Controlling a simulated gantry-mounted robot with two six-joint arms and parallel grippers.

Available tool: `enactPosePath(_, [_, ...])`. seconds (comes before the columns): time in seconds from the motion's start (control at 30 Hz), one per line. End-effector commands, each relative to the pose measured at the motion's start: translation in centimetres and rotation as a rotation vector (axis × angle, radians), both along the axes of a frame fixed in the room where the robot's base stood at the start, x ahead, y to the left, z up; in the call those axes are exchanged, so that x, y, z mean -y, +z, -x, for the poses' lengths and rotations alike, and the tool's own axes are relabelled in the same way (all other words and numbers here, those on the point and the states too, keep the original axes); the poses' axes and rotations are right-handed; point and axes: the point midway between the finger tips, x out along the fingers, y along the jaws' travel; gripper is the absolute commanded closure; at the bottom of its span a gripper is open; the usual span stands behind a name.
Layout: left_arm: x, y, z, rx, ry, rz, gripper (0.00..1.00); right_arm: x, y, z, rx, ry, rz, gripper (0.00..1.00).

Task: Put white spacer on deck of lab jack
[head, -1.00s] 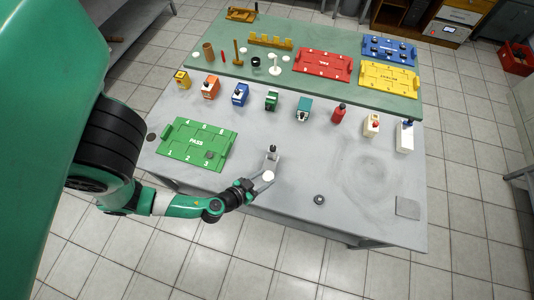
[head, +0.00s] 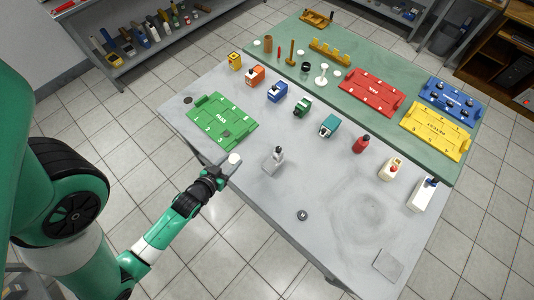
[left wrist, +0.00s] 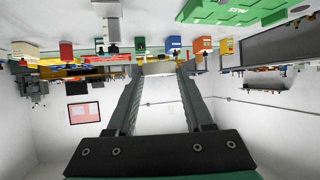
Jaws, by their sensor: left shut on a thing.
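The white spacer (head: 235,159) is a small pale disc. My left gripper (head: 230,165) is shut on it and holds it near the front-left part of the grey table. In the left wrist view the spacer (left wrist: 157,68) is pale and flat between the two fingertips. A small grey device with a dark tip, apparently the lab jack (head: 273,158), stands to the right of the spacer, with a gap between them. It also seems to show in the left wrist view (left wrist: 111,22). My right gripper is not in view.
A green tray (head: 222,122) lies just behind the gripper. A round dark part (head: 302,215) lies at front right. Much of the table's right half is clear.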

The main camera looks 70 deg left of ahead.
Motion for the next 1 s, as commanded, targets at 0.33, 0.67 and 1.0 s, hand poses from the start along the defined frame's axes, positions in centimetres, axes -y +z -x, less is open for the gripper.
enactPosePath(0.33, [0.4, -2.8, -5.1, 0.004, -0.016, -0.006, 1.0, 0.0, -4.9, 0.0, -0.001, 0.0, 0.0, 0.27])
enactPosePath(0.67, [0.5, -8.4, -12.4, 0.0, -0.003, -0.001, 1.0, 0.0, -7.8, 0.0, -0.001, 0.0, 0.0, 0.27])
enactPosePath(1.0, [0.6, -10.3, -14.1, 0.001, -0.002, 0.001, 1.0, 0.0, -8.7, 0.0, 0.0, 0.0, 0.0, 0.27])
